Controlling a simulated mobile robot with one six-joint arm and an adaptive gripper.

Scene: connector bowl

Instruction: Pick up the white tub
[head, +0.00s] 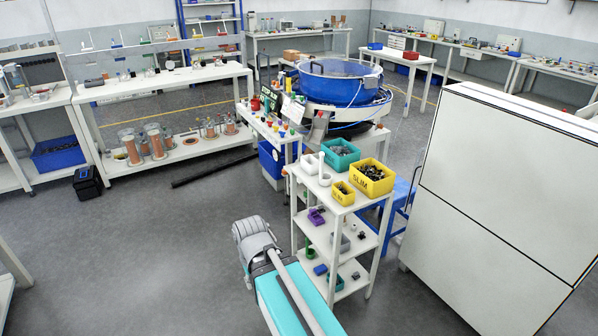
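A small white round object (325,179), which may be the white tub, stands on the top of the white shelf unit in the middle of the head view. Another white piece (310,164) lies just behind it, against the teal bin's side; its shape is hard to make out against the white top. My arm, with a grey joint and a teal link, reaches in from the bottom, in front of and to the left of the shelf unit. I cannot see my gripper's fingers in this view.
The shelf top (316,190) also holds a teal bin (340,154), a small yellow bin (342,192) and a larger yellow bin (371,180) marked SLIM. Small parts fill these bins. A tall white cabinet (500,190) stands at right. Open grey floor (130,260) lies to the left.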

